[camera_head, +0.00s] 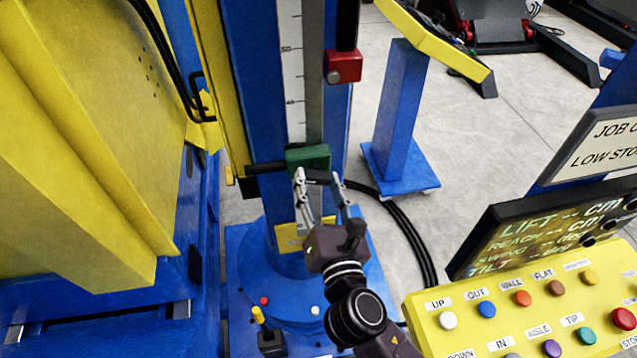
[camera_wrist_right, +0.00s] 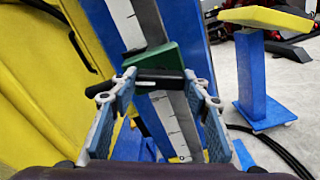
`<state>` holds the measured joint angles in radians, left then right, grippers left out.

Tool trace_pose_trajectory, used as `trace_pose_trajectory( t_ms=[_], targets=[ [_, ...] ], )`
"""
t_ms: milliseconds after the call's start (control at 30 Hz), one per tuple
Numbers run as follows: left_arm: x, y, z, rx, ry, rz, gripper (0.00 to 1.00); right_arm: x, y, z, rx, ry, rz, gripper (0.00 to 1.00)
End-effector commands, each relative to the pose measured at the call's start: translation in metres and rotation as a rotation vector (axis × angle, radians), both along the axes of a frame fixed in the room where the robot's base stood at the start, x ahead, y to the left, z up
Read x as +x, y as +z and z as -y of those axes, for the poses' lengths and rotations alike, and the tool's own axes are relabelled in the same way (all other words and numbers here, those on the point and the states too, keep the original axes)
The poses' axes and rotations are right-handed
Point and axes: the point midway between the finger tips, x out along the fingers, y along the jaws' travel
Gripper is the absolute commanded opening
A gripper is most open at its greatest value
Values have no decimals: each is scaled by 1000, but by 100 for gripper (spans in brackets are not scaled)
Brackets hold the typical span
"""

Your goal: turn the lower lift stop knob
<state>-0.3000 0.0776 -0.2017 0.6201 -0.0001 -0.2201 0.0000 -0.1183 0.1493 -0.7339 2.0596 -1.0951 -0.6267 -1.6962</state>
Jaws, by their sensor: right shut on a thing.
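The lower lift stop is a green block (camera_head: 308,156) on the scaled grey rail of the blue column, and it also shows in the right wrist view (camera_wrist_right: 155,58). A black bar-shaped knob (camera_head: 317,176) sits at the block's front lower side and lies nearly level in the right wrist view (camera_wrist_right: 160,75). My right gripper (camera_head: 318,179) is shut on this knob, with one fingertip at each end of it. The fingertips hide the knob's ends. My left gripper is not in view.
A red stop block (camera_head: 344,66) sits higher on the column. The yellow button panel (camera_head: 440,343) and a dark display stand at lower right. A large yellow body (camera_head: 75,140) fills the left. A blue pedestal (camera_head: 398,120) stands behind, with black cables on the floor.

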Motion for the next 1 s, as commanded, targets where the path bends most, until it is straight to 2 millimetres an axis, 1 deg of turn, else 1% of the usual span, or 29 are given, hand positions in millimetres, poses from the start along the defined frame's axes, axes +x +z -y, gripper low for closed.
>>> trace_pose_trajectory(
  t_ms=[100, 1000],
  targets=[
    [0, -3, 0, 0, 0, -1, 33, 0, 0, 0, 115, 0, -22, 19],
    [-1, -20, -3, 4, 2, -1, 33, 0, 0, 1, 953, -2, -187, 19]
  ],
)
